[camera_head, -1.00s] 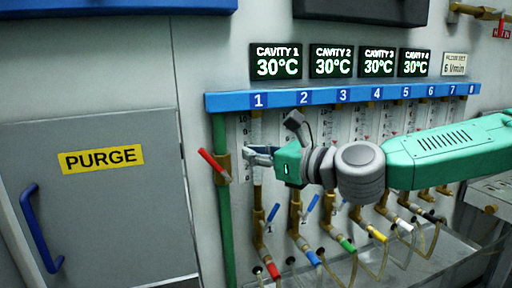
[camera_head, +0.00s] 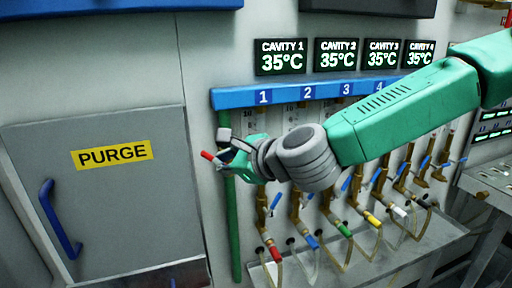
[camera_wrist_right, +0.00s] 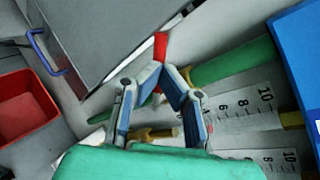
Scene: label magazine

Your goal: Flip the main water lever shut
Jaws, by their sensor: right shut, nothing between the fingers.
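The main water lever is a red handle (camera_head: 207,155) on the vertical green pipe (camera_head: 234,235), left of the numbered manifold. Its red end points left and slightly up; the rest is hidden behind my right gripper (camera_head: 222,159). In the right wrist view the red lever (camera_wrist_right: 160,47) shows just beyond the fingertips of the right gripper (camera_wrist_right: 163,69). The fingers converge at their tips with nothing held between them. Whether they touch the lever, I cannot tell. My left gripper is not in view.
A grey PURGE door (camera_head: 110,215) with a blue handle (camera_head: 60,220) is at left. The blue numbered strip (camera_head: 225,99) and several hoses with coloured fittings are at right, above a metal tray (camera_head: 400,257). A red bin (camera_wrist_right: 25,105) shows in the wrist view.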

